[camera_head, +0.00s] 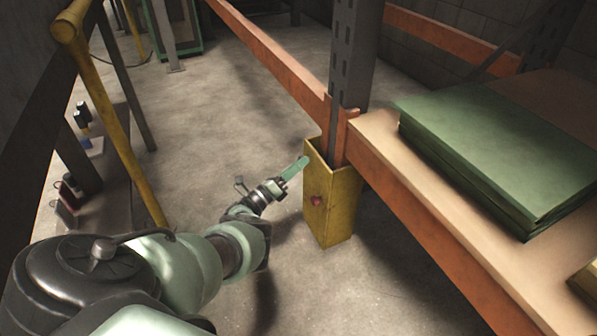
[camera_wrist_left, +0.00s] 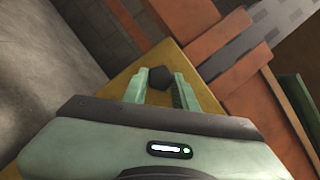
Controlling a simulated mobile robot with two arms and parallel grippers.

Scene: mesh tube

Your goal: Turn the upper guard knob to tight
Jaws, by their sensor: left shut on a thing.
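The yellow post guard (camera_head: 335,215) stands around the foot of a dark rack upright. My left gripper (camera_head: 298,165) reaches its upper left face in the head view. The upper guard knob (camera_wrist_left: 158,78) shows in the left wrist view as a dark, many-sided knob between the two pale green fingers of the left gripper (camera_wrist_left: 160,90). The gripper is shut on it. In the head view the fingers hide this knob. Its turn angle cannot be told. A red knob (camera_head: 316,201) sits lower on the guard, clear of the gripper. My right gripper is not in view.
An orange rack beam (camera_head: 430,215) and a wooden shelf (camera_head: 375,135) with a green stack (camera_head: 490,140) run right of the guard. A yellow rail (camera_head: 120,120) and small items on a ledge are at the left. The concrete floor (camera_head: 230,100) between is open.

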